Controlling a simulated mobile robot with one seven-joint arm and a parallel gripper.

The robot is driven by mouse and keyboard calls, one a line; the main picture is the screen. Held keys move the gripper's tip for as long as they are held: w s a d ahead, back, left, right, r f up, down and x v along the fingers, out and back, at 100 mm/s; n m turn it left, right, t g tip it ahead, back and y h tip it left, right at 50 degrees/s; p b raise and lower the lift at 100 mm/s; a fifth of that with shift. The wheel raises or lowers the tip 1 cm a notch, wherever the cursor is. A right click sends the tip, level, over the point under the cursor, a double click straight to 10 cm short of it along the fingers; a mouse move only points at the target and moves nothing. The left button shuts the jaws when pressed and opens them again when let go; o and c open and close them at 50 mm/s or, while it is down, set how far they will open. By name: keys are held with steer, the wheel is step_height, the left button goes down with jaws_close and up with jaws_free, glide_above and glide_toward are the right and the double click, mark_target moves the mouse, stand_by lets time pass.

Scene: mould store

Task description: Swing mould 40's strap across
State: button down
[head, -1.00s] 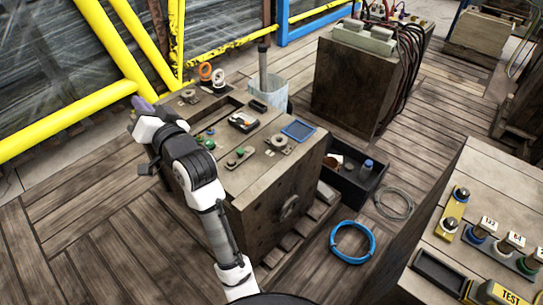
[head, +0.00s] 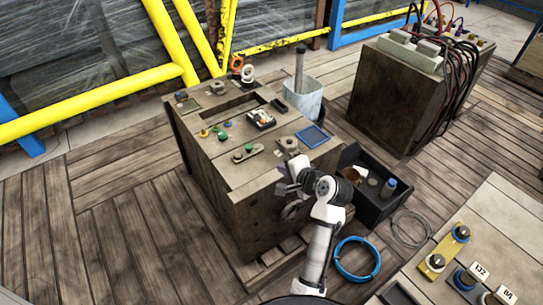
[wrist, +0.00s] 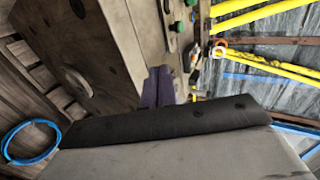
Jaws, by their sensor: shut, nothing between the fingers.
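A large brown block-shaped mould (head: 215,190) stands in the middle of the head view; no number 40 is readable on it. The strap also shows in part at the top of the wrist view (wrist: 177,14). My gripper (head: 283,170) is shut and empty, at the mould's front right top edge, right of the strap and apart from it. Its purple fingers show side by side in the wrist view (wrist: 159,87).
A black bin (head: 375,205) and a blue hose coil (head: 357,259) lie to the right. The floor at left is clear.

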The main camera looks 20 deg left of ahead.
steer(key=shift+d+f, duration=0.15)
steer(key=shift+f, duration=0.05)
glide_toward(257, 154)
steer(key=f, duration=0.1)
steer(key=a+f, duration=0.1)
steer(key=f, duration=0.1)
steer(key=shift+w+a+p, duration=0.3)
steer(key=shift+w+a+r, duration=0.15)
steer(key=shift+w+a, duration=0.6)
steer(key=shift+a, duration=0.2)
steer(key=shift+w+a+p, duration=0.3)
steer(key=shift+w+a, duration=0.15)
steer(key=shift+a, duration=0.1)
steer(key=shift+w+d, duration=0.1)
steer(key=shift+d, duration=0.1)
